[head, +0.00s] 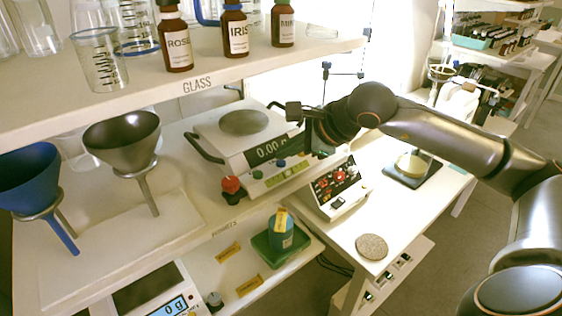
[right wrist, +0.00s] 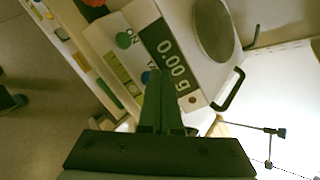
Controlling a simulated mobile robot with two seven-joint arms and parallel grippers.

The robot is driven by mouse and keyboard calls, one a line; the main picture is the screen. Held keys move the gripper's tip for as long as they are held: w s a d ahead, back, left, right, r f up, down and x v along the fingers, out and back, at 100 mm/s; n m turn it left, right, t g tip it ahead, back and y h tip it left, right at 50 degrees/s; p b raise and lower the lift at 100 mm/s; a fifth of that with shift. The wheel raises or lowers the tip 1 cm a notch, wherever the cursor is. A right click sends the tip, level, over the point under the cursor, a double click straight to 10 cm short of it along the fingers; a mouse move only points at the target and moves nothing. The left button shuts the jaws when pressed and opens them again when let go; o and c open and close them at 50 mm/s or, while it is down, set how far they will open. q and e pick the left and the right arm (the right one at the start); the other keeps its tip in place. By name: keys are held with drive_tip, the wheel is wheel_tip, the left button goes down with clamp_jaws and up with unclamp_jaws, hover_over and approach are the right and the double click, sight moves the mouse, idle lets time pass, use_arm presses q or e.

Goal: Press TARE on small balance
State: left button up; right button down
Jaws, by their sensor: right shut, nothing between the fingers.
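A white balance (head: 216,146) with a round metal pan (head: 243,122) and side handles stands on the shelf surface. Its dark display reads 0.00 in the head view and 0.00 g in the right wrist view (right wrist: 172,52). Its front panel has a green button (right wrist: 124,40), marked ON, and a blue button (right wrist: 146,77). My right gripper (head: 319,150) is shut and empty over the right part of this panel. In the right wrist view its fingers (right wrist: 160,73) reach beside the display and hide part of the panel; contact cannot be told. My left gripper is not in view.
A second balance (head: 135,296) with a blue display sits at the lower left. A red knob (head: 231,185) stands before the first balance. A white control box (head: 336,188) stands to its right. Bottles (head: 235,32) stand on the shelf above. Funnels (head: 122,139) are at left.

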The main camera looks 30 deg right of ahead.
sight(287, 167)
drive_tip(key=shift+f+b, duration=0.4)
drive_tip(key=shift+b, duration=0.1)
idle(0.3)
drive_tip(key=shift+r, duration=0.1)
drive_tip(key=shift+r+p, duration=0.5)
drive_tip(key=shift+r, duration=0.2)
drive_tip(key=shift+r, duration=0.1)
wheel_tip(287, 167, up, 5)
drive_tip(key=p, duration=0.3)
drive_tip(key=shift+p, duration=0.35)
idle(0.7)
